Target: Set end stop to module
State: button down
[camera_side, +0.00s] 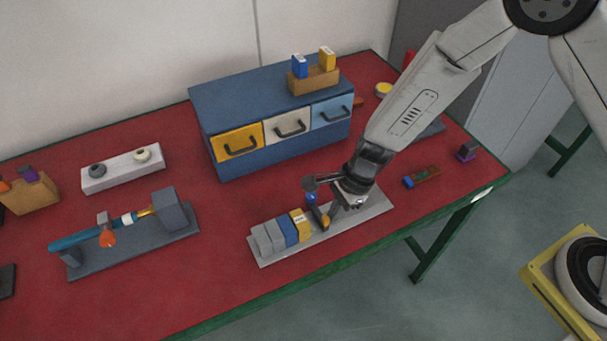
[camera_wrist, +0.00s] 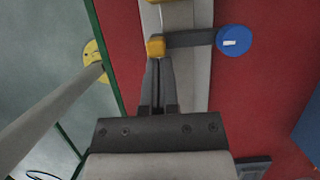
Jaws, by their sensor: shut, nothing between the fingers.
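A light grey rail plate (camera_side: 263,259) holds a row of modules: two grey ones (camera_side: 268,239), a blue one (camera_side: 289,230) and a yellow one (camera_side: 301,223). What looks like the end stop is a dark crossbar (camera_wrist: 190,40) lying across the rail, with a yellow-orange end (camera_wrist: 156,47) and a blue disc (camera_wrist: 234,41). In the side view, its blue end (camera_side: 311,198) stands just right of the yellow module. My gripper (camera_side: 331,217) is shut and empty, low over the rail. In the wrist view, its fingertips (camera_wrist: 157,64) are at the yellow-orange end; contact is unclear.
A blue drawer cabinet (camera_side: 285,158) stands behind the rail. A dark fixture (camera_side: 130,253) with a blue tube is at left, near a white block with knobs (camera_side: 123,168). The green table edge (camera_side: 300,287) is close in front.

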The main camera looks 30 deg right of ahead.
jog(key=shift+a, duration=1.2)
jog(key=shift+d, duration=0.1)
jog(key=shift+d, duration=2)
jog(key=v, duration=1)
